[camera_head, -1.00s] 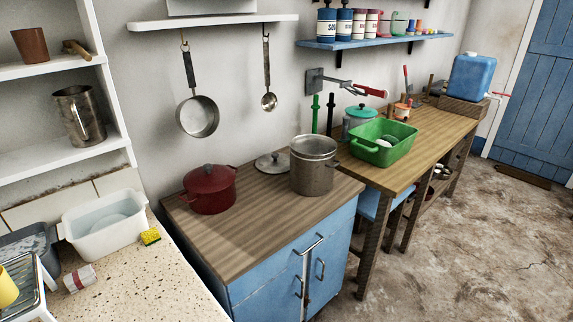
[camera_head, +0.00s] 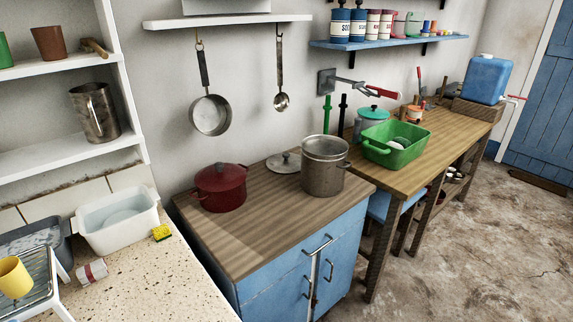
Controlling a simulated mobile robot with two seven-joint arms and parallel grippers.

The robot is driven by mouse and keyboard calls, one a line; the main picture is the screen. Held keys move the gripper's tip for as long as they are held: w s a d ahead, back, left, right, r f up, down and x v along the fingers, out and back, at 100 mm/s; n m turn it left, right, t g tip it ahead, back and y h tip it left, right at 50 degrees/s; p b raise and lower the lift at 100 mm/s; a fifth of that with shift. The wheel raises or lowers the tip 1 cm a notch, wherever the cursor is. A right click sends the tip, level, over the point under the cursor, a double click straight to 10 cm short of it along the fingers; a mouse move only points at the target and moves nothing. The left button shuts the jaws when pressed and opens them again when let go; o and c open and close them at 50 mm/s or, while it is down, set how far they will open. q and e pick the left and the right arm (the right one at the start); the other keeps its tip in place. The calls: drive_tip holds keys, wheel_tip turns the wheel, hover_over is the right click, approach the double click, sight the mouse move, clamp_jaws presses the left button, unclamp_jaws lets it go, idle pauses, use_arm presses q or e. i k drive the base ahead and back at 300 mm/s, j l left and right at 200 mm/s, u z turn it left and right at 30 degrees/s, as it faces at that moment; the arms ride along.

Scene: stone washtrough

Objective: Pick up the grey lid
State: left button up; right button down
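The grey lid (camera_head: 284,162) lies on the wooden top of the blue cabinet (camera_head: 262,216), near the wall. It is round with a small knob on top. It sits between the dark red pot (camera_head: 220,188) on its left and the tall grey pot (camera_head: 324,170) on its right. The tall pot stands in front of part of the lid's right edge or very close to it. The tall pot's rim looks pale at the top. Neither of my grippers is in view.
A wooden table (camera_head: 440,150) with a green basin (camera_head: 395,150) stands to the right. A stone counter (camera_head: 150,275) with a white tub (camera_head: 118,228) is at the lower left. A pan (camera_head: 211,115) and a ladle (camera_head: 281,100) hang above the cabinet. Open floor lies at the right.

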sight(282, 163)
drive_tip(key=i+l+z, duration=0.2)
drive_tip(key=i+l, duration=0.15)
drive_tip(key=l, duration=0.2)
drive_tip(key=i+l+z, duration=0.15)
drive_tip(key=i+l, duration=0.2)
drive_tip(key=l, duration=0.1)
